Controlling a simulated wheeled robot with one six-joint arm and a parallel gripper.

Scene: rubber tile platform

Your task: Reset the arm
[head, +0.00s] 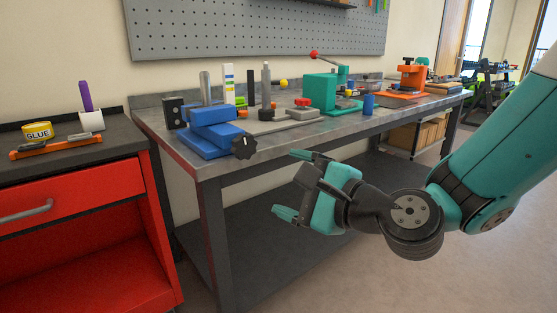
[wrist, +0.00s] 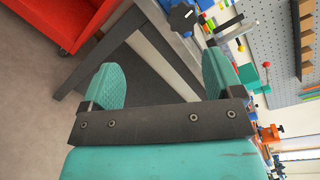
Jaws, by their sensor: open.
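My gripper (head: 290,186) is teal and black and hangs in front of the workbench, below its top, in the head view. Its two teal fingers are spread wide, with nothing between them. The wrist view also shows the open gripper (wrist: 162,85), with the bench's dark lower shelf and legs beyond the fingers. My arm reaches in from the right in the head view, with a bent wrist. The gripper appears apart from the bench.
The workbench (head: 222,168) holds a blue vise (head: 205,140), a teal press (head: 319,95) and an orange machine (head: 412,78). A red cabinet (head: 75,217) stands left, with a glue tin (head: 38,131) on top. A pegboard (head: 250,30) hangs behind. Floor at lower right is clear.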

